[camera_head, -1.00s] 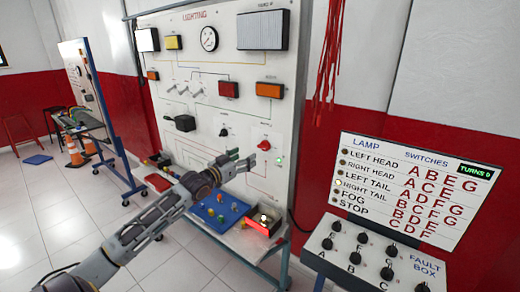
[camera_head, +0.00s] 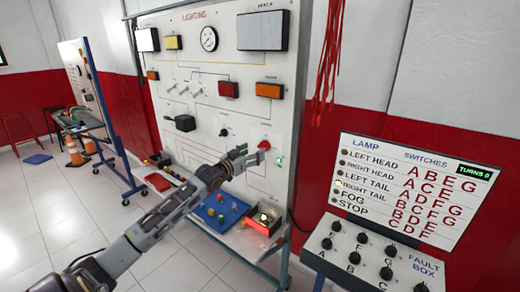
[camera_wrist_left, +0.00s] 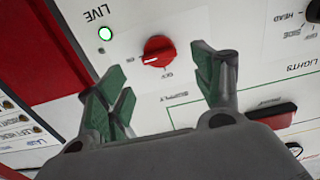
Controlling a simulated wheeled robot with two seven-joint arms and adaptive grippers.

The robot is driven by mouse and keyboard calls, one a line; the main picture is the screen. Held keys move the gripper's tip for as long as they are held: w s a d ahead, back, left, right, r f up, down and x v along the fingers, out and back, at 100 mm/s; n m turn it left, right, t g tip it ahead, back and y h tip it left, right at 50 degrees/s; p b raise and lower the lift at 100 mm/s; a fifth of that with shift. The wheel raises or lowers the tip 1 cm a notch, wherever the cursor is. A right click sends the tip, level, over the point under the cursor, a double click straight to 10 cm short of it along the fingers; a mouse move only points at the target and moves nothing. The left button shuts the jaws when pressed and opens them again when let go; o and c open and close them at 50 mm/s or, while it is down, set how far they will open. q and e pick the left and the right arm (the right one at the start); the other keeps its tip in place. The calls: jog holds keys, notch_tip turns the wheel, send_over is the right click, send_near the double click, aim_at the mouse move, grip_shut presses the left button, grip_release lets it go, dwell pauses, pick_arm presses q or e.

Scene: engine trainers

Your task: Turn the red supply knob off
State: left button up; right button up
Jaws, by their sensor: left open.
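The red supply knob (camera_head: 264,145) is on the lower right of the white lighting panel. In the left wrist view the knob (camera_wrist_left: 157,50) shows a white pointer mark aimed left, with small upside-down lettering below it. A green LIVE lamp (camera_wrist_left: 105,33) glows beside it. My left gripper (camera_head: 244,158) is just left of the knob in the head view. In the left wrist view my left gripper (camera_wrist_left: 160,80) is open and empty, green pads spread, with the knob seen between and beyond its fingertips, apart from both. My right gripper is out of view.
The fault box (camera_head: 372,258) with black knobs and the lamp chart (camera_head: 415,190) stand at the right.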

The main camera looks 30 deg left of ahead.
aim_at(261, 147)
pick_arm(q)
jog(key=shift+w+r, duration=0.1)
jog(key=shift+w, duration=0.65)
jog(key=shift+w+d, duration=0.1)
jog(key=shift+w, duration=1.35)
jog(key=shift+w+d, duration=0.1)
jog(key=shift+w, duration=0.35)
jog(key=c, duration=0.8)
jog(key=shift+c, duration=1.1)
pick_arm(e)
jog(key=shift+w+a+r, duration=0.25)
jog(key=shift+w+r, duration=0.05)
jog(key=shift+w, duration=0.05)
